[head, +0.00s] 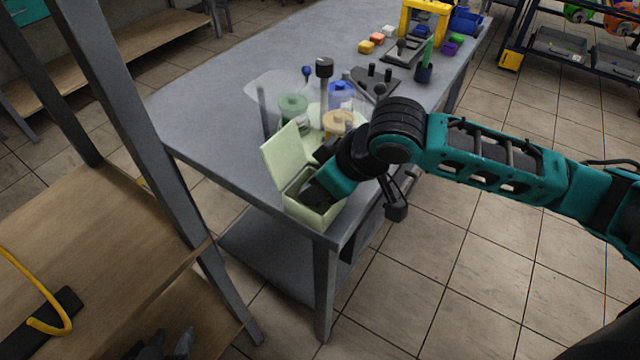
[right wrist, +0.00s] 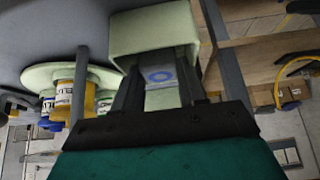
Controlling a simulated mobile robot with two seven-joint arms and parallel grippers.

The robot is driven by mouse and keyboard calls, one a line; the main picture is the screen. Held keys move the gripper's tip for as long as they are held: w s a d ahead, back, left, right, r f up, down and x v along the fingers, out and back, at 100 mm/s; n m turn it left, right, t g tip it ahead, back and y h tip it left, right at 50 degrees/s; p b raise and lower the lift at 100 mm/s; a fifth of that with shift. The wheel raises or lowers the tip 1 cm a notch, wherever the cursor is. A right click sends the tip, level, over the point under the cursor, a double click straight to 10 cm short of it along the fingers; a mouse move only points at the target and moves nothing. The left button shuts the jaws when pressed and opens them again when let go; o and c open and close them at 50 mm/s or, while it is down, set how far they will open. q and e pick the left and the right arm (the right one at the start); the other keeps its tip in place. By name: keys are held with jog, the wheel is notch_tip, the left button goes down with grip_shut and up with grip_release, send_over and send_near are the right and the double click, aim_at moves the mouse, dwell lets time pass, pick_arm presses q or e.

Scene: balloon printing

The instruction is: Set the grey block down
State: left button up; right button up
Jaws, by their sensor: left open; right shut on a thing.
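My right gripper (head: 312,192) reaches down into an open pale green box (head: 318,217) at the table's near corner. In the right wrist view its two fingers (right wrist: 158,88) are shut on a light grey block (right wrist: 160,76) with a blue ring mark on its face. The box's wall (right wrist: 153,32) is just beyond the fingertips. In the head view the block is hidden by the gripper and the box, so I cannot tell whether it touches the box floor. My left gripper (head: 180,343) is open and empty at the bottom edge, dark and partly cut off.
The box's raised lid (head: 284,157) stands on its left side. A round pale tray (right wrist: 45,75) with spool-like jars and a post is close beside the box. A wooden shelf (head: 90,230) with a grey upright is at the left. The table's left part is clear.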

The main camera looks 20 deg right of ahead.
jog(key=shift+f, duration=0.25)
jog(key=shift+f, duration=0.25)
jog(key=o, duration=0.8)
jog(key=shift+r, duration=0.25)
jog(key=p+v, duration=0.2)
jog(key=v, duration=1)
jog(key=shift+r+p, duration=0.3)
jog(key=shift+r, duration=0.05)
jog(key=shift+a+f, duration=0.1)
